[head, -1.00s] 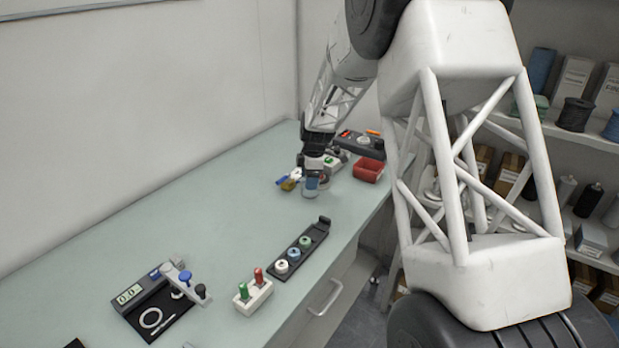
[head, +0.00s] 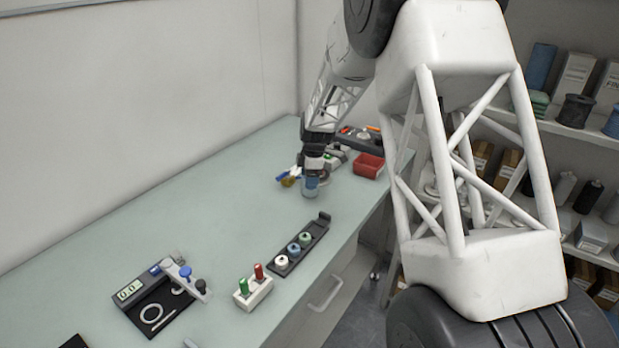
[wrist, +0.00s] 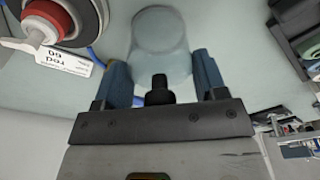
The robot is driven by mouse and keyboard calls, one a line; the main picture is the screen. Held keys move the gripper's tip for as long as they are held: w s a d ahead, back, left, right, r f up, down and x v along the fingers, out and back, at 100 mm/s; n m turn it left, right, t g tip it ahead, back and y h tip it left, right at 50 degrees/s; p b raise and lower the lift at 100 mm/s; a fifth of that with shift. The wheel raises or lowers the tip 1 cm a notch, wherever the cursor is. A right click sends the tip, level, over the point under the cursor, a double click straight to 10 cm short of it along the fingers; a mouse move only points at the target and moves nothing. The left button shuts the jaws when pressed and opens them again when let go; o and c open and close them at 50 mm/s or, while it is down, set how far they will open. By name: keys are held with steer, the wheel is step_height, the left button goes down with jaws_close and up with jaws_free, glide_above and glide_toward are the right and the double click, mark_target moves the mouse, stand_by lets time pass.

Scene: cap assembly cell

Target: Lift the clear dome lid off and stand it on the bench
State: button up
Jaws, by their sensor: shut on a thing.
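The clear dome lid (wrist: 160,45) is a see-through, pale blue cylinder-like shape between my gripper's blue fingers in the wrist view. A black knob (wrist: 159,92) shows at its near end. My gripper (wrist: 160,70) is shut on the lid. In the head view, the lid (head: 311,188) shows below my gripper (head: 312,177), over the far part of the bench (head: 200,210). I cannot tell whether its rim touches the bench. My gripper and wrist partly hide what stands behind.
A red bin (head: 368,166) stands to the right. A yellow piece (head: 288,182) lies close left of the lid. A black rack (head: 302,245) with several round pieces is nearer. In the wrist view, a red-and-white part (wrist: 45,25) with a tag sits upper left. The bench's left middle is clear.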

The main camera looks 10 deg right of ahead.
steer(key=shift+f, duration=0.6)
stand_by(0.9)
steer(key=o, duration=1.1)
steer(key=shift+c, duration=0.2)
steer(key=shift+r, duration=3.5)
